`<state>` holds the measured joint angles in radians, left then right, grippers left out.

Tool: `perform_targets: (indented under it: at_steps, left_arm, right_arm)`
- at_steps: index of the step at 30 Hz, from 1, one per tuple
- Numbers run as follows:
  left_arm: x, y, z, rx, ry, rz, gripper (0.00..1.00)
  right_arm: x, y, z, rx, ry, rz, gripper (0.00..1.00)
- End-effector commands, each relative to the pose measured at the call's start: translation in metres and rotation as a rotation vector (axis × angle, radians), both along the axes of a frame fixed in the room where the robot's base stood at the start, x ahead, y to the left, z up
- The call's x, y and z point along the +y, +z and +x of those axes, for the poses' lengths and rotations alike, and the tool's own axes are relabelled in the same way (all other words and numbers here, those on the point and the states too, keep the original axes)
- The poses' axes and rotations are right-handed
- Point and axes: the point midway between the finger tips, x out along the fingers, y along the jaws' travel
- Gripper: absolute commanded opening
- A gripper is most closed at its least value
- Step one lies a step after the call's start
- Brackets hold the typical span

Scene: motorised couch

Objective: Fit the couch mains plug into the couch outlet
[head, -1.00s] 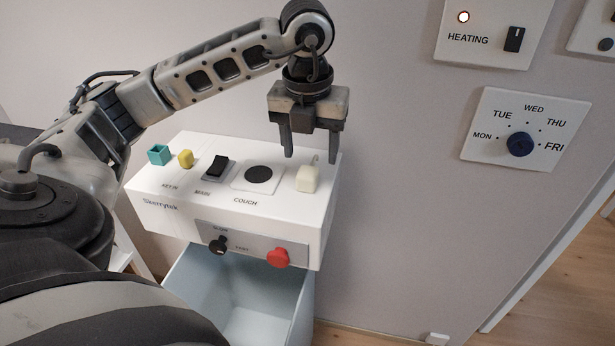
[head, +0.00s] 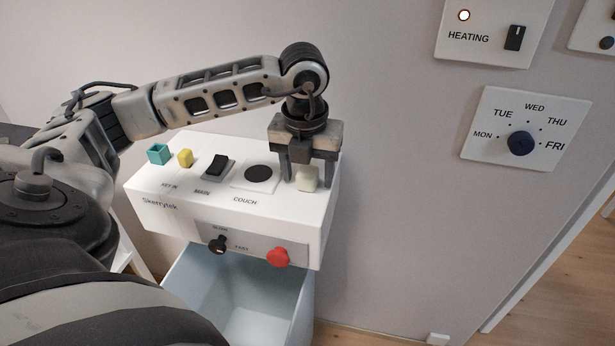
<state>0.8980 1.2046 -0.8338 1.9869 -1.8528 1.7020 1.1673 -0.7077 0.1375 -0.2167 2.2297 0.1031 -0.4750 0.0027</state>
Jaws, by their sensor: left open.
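The couch mains plug, a small cream block (head: 306,180), sits on the right end of the white control box's top. The couch outlet, a dark round socket (head: 258,174) on a pale plate above the label COUCH, is to its left and looks empty. My left gripper (head: 306,178) points down over the plug, its open fingers to the left and right of it. The fingers hide part of the plug, and I cannot tell whether they touch it. My right gripper is not in view.
The white box (head: 160,205) also carries a teal open cube (head: 158,154), a yellow block (head: 185,158), a black MAIN switch (head: 215,165), a black knob (head: 217,245) and a red knob (head: 278,257). A pale open bin (head: 240,305) is below. Wall panels (head: 525,137) are at right.

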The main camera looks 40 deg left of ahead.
Motion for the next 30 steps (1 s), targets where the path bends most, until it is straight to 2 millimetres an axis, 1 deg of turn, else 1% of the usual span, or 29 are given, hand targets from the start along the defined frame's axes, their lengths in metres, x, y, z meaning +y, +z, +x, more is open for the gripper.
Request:
perform_targets:
  at_steps: [6, 8, 9, 11, 12, 20, 23, 26, 29, 30]
  left_arm:
    - [0.0, 0.001, 0.0, 0.0, 0.0, 0.0, 0.58]
    - [0.0, 0.001, 0.0, 0.0, 0.0, 0.0, 0.41]
    - [0.0, 0.001, 0.0, 0.0, 0.0, 0.0, 0.3]
    - [0.0, 0.001, 0.0, 0.0, 0.0, 0.0, 0.14]
    - [0.0, 0.001, 0.0, 0.0, 0.0, 0.0, 0.12]
    - [0.0, 0.001, 0.0, -0.001, 0.001, 0.0, 0.12]
    - [0.0, 0.004, 0.0, -0.001, 0.001, 0.0, 0.12]
    - [0.0, 0.012, 0.001, -0.004, 0.001, -0.001, 0.12]
    - [0.0, 0.026, 0.001, -0.005, 0.001, -0.001, 0.12]
    - [0.0, 0.033, 0.001, -0.006, 0.001, 0.0, 0.12]
  right_arm:
    - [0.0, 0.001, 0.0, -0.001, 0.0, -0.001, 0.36]
    - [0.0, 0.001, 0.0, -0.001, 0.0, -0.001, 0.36]
    - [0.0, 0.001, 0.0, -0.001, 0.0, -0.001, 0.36]
    - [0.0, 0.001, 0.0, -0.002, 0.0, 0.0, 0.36]
    - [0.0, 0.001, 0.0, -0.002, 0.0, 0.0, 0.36]
    - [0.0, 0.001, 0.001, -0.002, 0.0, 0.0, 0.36]
    - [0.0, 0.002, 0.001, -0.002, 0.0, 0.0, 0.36]
    - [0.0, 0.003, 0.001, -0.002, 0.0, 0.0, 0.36]
    - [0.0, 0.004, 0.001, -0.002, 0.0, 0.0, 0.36]
    - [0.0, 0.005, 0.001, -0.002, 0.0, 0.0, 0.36]
